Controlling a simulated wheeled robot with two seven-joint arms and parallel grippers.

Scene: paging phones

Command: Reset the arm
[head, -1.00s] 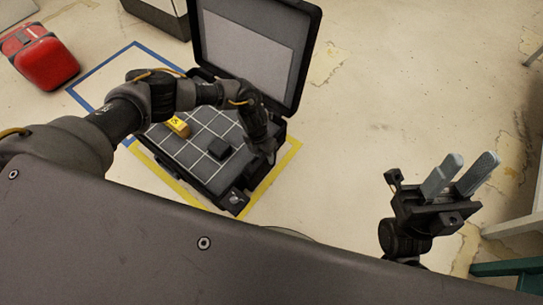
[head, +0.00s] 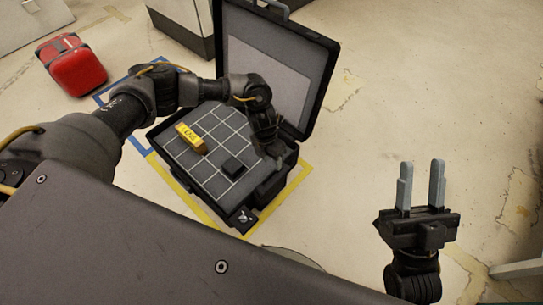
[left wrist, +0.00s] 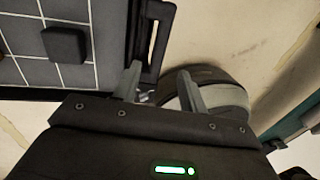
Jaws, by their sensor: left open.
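My left gripper (head: 275,155) hangs at the right edge of the open black case (head: 258,205), seen from above and partly hidden by its own wrist. In the left wrist view its two grey fingers (left wrist: 160,84) are apart with nothing between them. My right gripper (head: 421,186) is open and empty over bare floor, its two fingers pointing up the picture.
A yellow labelled block (head: 190,138) and a black block (head: 233,166) lie on the case's gridded insert. The case's lid (head: 325,80) stands open behind. A red case (head: 72,66) lies at the upper left. Floor right of the case is clear.

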